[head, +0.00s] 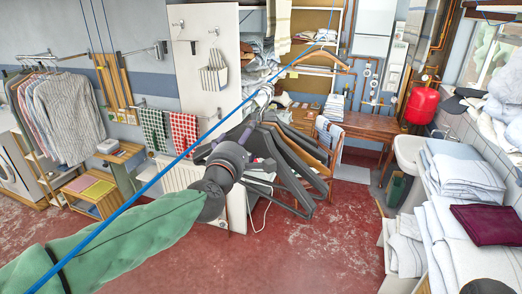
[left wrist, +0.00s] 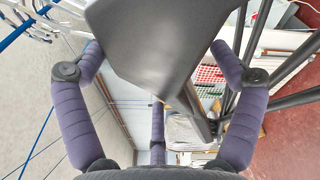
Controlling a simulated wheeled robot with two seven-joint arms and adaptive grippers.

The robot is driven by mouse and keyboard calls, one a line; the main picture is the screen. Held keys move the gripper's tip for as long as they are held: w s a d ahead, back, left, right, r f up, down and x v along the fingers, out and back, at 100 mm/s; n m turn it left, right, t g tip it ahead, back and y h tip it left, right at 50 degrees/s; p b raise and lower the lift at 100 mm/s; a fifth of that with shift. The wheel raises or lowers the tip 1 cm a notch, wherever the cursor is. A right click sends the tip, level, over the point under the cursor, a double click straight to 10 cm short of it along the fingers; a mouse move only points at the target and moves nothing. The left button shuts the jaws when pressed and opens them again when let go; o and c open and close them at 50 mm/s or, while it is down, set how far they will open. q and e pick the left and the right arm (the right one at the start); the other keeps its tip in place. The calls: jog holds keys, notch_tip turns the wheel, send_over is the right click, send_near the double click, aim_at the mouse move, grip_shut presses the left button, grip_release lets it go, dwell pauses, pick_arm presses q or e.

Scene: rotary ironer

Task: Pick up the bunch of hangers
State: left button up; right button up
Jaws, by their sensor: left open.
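The bunch of hangers (head: 291,168) hangs near the middle of the head view, mostly dark grey with some orange-brown wooden ones. My left gripper (left wrist: 156,50) is at the bunch's left side; my wrist hides most of its fingers in the head view. In the left wrist view its purple padded fingers are spread wide. A broad dark grey hanger (left wrist: 150,35) lies between them, close to the camera, with thinner dark hanger arms to its right. I cannot tell whether any finger touches it.
A blue line (head: 120,202) runs diagonally across the head view, past my left arm. A wooden desk (head: 362,127) stands behind the hangers. Folded white linen (head: 462,176) and a maroon cloth (head: 487,226) lie at the right. Red floor (head: 320,250) is clear in front.

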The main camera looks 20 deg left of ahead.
pick_arm(q)
jog(key=w, duration=0.4)
jog(key=shift+w+f+p, duration=0.15)
jog(key=shift+w+p, duration=0.05)
jog(key=shift+p, duration=0.1)
jog(key=shift+s, duration=0.1)
jog(key=c, duration=1.6)
